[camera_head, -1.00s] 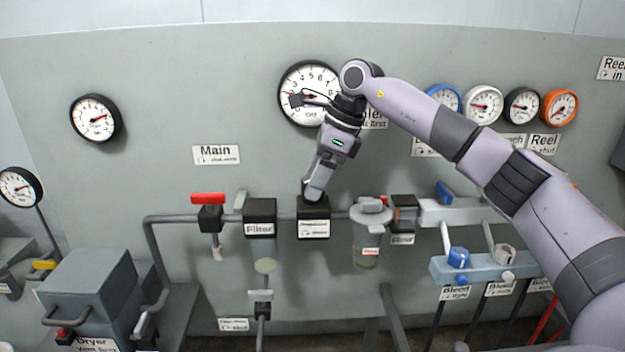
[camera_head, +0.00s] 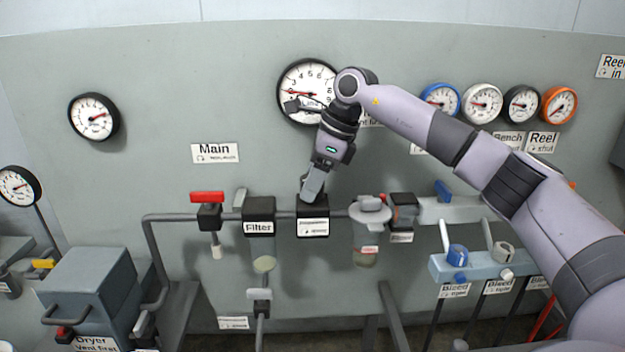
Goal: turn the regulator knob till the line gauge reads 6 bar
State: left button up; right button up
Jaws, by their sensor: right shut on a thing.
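The large white line gauge (camera_head: 298,72) with a black rim is on the wall at upper centre. Part of its face is hidden by my right wrist and a dark part on it. Its red needle points left, close to the 2 to 3 side and well below 6. My right gripper (camera_head: 308,196) points down at the top of the black regulator block (camera_head: 313,208). It is shut on the regulator knob, which the fingers hide almost entirely. My left gripper is not in view.
A black filter block (camera_head: 259,206) and a red-handled valve (camera_head: 208,198) stand left of the regulator. A clear bowl with a grey cap (camera_head: 370,212) stands close on its right. Several small gauges (camera_head: 483,103) are at upper right.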

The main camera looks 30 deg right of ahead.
jog(key=m, duration=0.2)
jog(key=m+t+h, duration=0.1)
jog(key=m, duration=0.2)
jog(key=shift+m+h, duration=0.3)
jog(key=m+h, duration=0.1)
jog(key=m, duration=0.2)
jog(key=m+h, duration=0.1)
jog(key=m, duration=0.2)
jog(key=shift+t+b, duration=0.35)
jog(key=shift+t, duration=0.05)
jog(key=m+h, duration=0.1)
jog(key=m, duration=0.2)
jog(key=m+h, duration=0.1)
jog(key=m, duration=0.1)
jog(key=shift+r+m+g, duration=0.1)
jog(key=shift+m+g, duration=0.3)
jog(key=m+g+h, duration=0.1)
jog(key=m, duration=0.4)
jog(key=shift+m+g+h, duration=0.4)
jog(key=o, duration=1)
